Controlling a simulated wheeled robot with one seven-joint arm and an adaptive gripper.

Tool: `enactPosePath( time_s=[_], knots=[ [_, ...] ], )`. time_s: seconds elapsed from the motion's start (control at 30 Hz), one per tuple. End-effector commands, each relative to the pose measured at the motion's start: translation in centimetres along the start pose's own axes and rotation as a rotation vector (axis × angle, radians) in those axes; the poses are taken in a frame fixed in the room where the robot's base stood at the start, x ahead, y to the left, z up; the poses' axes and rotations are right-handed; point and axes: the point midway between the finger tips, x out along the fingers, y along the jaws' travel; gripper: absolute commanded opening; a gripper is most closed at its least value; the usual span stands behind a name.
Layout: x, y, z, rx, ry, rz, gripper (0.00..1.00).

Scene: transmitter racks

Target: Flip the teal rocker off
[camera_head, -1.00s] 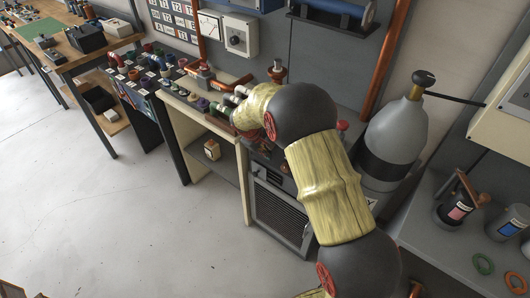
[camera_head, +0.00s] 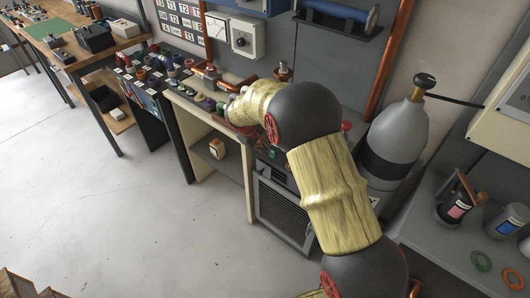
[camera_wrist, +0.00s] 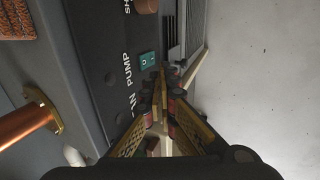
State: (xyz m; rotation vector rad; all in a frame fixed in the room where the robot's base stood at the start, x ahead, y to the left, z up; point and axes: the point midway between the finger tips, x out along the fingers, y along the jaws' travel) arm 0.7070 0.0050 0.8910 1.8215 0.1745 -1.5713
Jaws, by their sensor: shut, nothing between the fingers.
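The teal rocker (camera_wrist: 148,59) is a small switch with pale marks, set in a dark panel (camera_wrist: 100,60) beside the white lettering "PUMP" in the wrist view. My gripper (camera_wrist: 161,76) is shut and empty, with its fingertips just below and right of the rocker in that view. I cannot tell whether they touch it. In the head view my arm covers the panel area, and neither the rocker nor the fingertips can be made out.
A copper-coloured post (camera_wrist: 28,122) stands left of the panel in the wrist view. A grey gas cylinder (camera_head: 394,140) stands right of my arm. A bench with coloured knobs (camera_head: 176,90) lies to the left. Open floor (camera_head: 110,210) spreads at the lower left.

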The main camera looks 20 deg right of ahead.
Motion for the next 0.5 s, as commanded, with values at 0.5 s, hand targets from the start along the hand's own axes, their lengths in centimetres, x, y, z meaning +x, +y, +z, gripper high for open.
enactPosePath(
  time_s=[0.5],
  knots=[
    [-6.3, 1.5, 0.2, -0.001, -0.005, -0.003, 0.0]
  ],
)
